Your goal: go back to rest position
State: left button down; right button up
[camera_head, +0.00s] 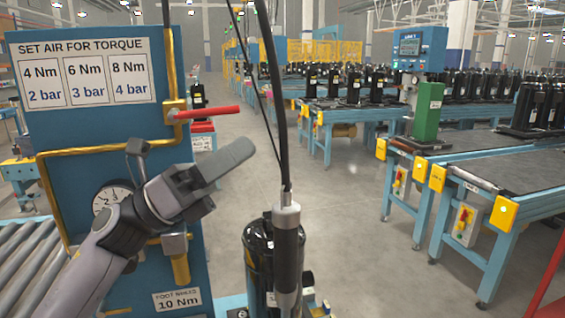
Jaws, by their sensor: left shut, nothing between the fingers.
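My left gripper (228,168) is raised in front of the blue air panel (90,60), at the left of the head view. It is shut, with nothing between its fingers. Its fingertips point up and to the right, a little below a red valve handle (208,112) and apart from it in the picture. Part of the panel, beside the round pressure gauge (110,197), is hidden behind my arm. My right gripper is not in view.
A torque tool (288,250) hangs on a black cable in front of a black compressor (258,255). A roller conveyor (35,262) lies at the lower left. Blue-framed conveyor tables (480,172) with black compressors stand at the right. Grey floor (350,230) is clear between.

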pick_arm(q)
jog(key=a+f+n+t+y, duration=0.3)
jog(key=f+n+t+y, duration=0.25)
jog(key=f+n, duration=0.5)
jog(key=a+f+n+t+y, duration=0.35)
jog(key=f+n+y, duration=0.25)
jog(key=f+n, duration=0.5)
jog(key=a+f+n+t+y, duration=0.3)
jog(key=f+n+t+y, duration=0.3)
jog(key=f+n, duration=0.5)
jog(key=s+a+f+n+g+y, duration=0.2)
jog(key=s+f+n+g, duration=0.2)
jog(key=s+f, duration=0.5)
jog(key=s+a+f+n+g+y, duration=0.2)
jog(key=s+f+n+g, duration=0.2)
jog(key=s+f+n, duration=0.4)
notch_tip(320, 180, down, 3)
jog(key=shift+s+a+f+g, duration=0.1)
jog(key=shift+s+a+g, duration=0.2)
jog(key=shift+s, duration=0.65)
jog(key=shift+n, duration=0.25)
